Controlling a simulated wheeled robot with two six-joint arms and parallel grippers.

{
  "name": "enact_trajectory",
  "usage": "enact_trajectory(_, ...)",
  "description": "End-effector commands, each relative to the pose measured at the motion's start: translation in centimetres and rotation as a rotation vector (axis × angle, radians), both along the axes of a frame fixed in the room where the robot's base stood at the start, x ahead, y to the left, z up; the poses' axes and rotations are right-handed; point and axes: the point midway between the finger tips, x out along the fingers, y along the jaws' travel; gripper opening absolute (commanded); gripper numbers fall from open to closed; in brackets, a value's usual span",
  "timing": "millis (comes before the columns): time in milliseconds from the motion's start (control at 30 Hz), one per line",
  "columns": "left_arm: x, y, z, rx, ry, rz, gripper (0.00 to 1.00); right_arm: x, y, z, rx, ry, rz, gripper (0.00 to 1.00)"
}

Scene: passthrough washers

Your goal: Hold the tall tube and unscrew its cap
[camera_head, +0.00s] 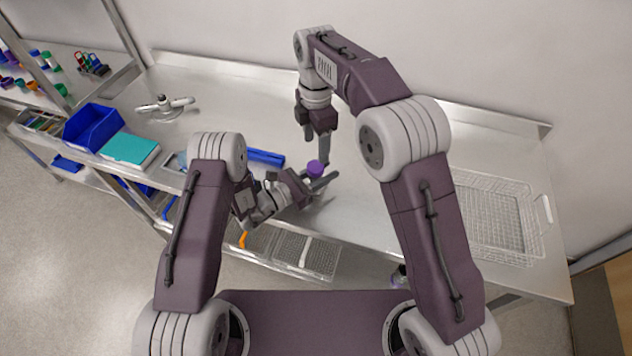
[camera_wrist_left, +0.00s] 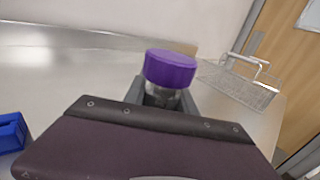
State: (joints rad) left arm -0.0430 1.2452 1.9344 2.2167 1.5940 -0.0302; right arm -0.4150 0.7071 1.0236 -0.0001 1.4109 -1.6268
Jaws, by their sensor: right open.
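The tall tube (camera_wrist_left: 163,97) is clear with a purple cap and stands upright between the fingers of my left gripper (camera_wrist_left: 163,100). In the head view the purple cap (camera_head: 315,168) shows above my left gripper (camera_head: 318,185), and the tube's body is mostly hidden. My left gripper appears shut on the tube just below the cap. My right gripper (camera_head: 316,149) points down from above, open and empty, with one fingertip close beside the cap. It is not in the left wrist view.
A wire basket (camera_head: 490,218) lies on the bench at the right. A blue rack (camera_head: 264,157) is behind my left wrist. A blue bin (camera_head: 93,126), a teal box (camera_head: 130,149) and a metal fixture (camera_head: 165,105) are at the left. The bench's back middle is clear.

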Motion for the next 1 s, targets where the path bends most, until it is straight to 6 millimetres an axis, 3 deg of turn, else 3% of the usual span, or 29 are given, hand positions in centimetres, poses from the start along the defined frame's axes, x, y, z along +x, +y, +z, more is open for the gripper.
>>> enact_trajectory(33, -0.01, 0.01, -0.01, 0.0, 0.0, 0.0, 0.11, 0.0, 0.01, 0.0, 0.0, 0.0, 0.0, 0.6)
enact_trajectory(67, -0.01, 0.02, -0.01, 0.0, 0.0, 0.0, 0.02, 0.0, 0.01, 0.0, 0.0, 0.0, 0.0, 0.6)
enact_trajectory(100, -0.01, 0.02, -0.01, 0.0, 0.0, 0.0, 0.0, 0.0, 0.01, 0.0, 0.0, 0.0, 0.0, 0.6)
enact_trajectory(1000, 0.0, 0.02, 0.05, 0.0, -0.001, 0.0, 0.0, 0.0, 0.01, 0.01, 0.0, 0.0, 0.0, 0.6)
